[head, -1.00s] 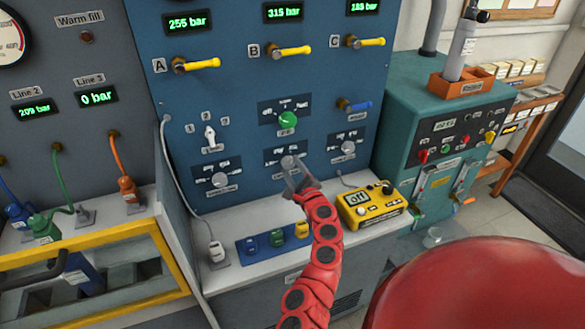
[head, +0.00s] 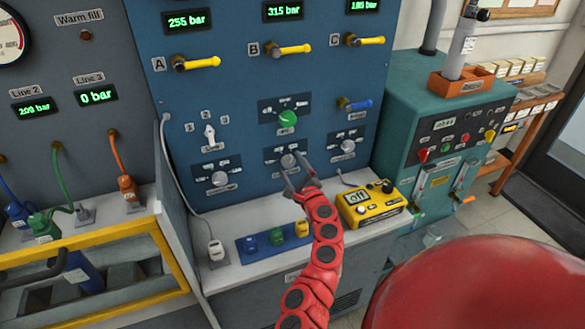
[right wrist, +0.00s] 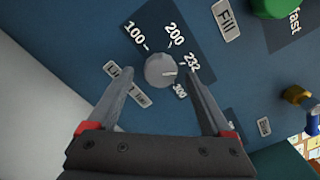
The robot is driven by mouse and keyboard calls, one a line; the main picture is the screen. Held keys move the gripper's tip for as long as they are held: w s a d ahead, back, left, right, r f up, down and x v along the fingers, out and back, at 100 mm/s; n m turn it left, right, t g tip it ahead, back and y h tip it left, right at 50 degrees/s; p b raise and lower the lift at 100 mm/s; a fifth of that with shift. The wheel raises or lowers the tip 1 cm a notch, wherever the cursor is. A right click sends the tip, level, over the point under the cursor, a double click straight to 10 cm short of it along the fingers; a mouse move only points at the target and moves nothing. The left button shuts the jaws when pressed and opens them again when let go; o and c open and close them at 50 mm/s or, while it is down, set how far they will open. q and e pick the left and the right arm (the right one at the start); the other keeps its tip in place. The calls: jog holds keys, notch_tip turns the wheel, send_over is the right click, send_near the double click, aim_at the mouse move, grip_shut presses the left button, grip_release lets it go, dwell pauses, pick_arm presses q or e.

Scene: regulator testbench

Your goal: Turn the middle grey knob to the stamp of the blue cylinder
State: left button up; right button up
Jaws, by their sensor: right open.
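The middle grey knob (head: 288,160) sits on the blue panel below the green knob. In the right wrist view the knob (right wrist: 159,70) has marks 100, 200, 232 and 300 around it; its pale pointer line faces right, roughly between 232 and 300. My right gripper (head: 295,164) is open in front of it. In the right wrist view the fingers (right wrist: 159,74) show on either side of the knob with gaps; I cannot tell their depth. The blue cylinder (head: 82,272) lies in the yellow-framed case at lower left; its stamp is unreadable. My left gripper is out of view.
Grey knobs stand to the left (head: 220,179) and right (head: 347,146). The green knob (head: 288,118) is above. Below, the ledge holds a blue tray (head: 240,248) of coloured fittings and a yellow meter (head: 369,204). A teal machine (head: 400,125) stands at right.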

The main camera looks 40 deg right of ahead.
jog(key=b+v, duration=0.1)
jog(key=v, duration=1.6)
jog(key=shift+a, duration=0.15)
jog(key=shift+s+f, duration=0.1)
jog(key=shift+s, duration=0.05)
